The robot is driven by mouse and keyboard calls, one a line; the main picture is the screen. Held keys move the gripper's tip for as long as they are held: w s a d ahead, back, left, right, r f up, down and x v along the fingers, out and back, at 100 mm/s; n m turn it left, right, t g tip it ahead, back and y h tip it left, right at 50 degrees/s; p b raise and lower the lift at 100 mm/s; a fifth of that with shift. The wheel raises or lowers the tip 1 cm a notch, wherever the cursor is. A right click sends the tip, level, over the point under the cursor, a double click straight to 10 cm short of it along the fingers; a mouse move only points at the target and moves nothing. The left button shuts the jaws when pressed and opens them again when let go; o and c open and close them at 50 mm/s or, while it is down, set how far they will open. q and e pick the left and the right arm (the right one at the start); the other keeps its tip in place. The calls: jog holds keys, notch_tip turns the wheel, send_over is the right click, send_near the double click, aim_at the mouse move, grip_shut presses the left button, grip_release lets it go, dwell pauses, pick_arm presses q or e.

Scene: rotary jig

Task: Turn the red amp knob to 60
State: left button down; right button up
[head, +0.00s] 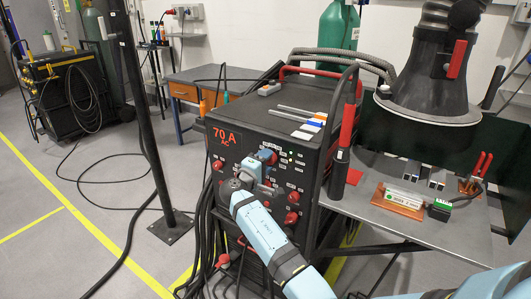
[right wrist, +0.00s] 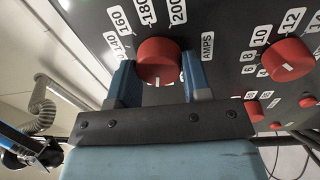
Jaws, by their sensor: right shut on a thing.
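The red amp knob (right wrist: 158,60) is on the dark front panel of the welding machine (head: 225,137), beside the label AMPS (right wrist: 207,47). Scale labels 140, 160, 180 and 200 show around its far side; the lower numbers are hidden by my gripper. A short white mark on the knob points toward my gripper's palm. My right gripper (right wrist: 160,77) has one blue finger on each side of the knob and is shut on it. In the head view my right gripper (head: 262,162) is at the panel and largely hides the knob. My left gripper is not in view.
Another red knob (right wrist: 288,59) with numbers 6 to 12 lies to the right in the wrist view. Smaller red knobs (head: 292,197) sit lower on the panel. A metal side table (head: 405,225) stands right of the machine. Dark cables (head: 205,235) hang at its left.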

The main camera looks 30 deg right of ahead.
pick_arm(q)
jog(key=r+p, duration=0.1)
jog(key=p, duration=0.1)
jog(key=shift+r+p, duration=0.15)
jog(key=shift+p, duration=0.2)
pick_arm(e)
jog(key=n, duration=0.3)
jog(key=shift+f+n, duration=0.1)
jog(key=shift+n, duration=0.2)
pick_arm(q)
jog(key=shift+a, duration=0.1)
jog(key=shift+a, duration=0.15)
pick_arm(e)
jog(key=o, duration=0.9)
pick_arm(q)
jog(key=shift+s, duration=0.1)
pick_arm(e)
jog(key=v, duration=1.4)
jog(key=shift+s+d, duration=0.1)
jog(key=shift+s, duration=0.05)
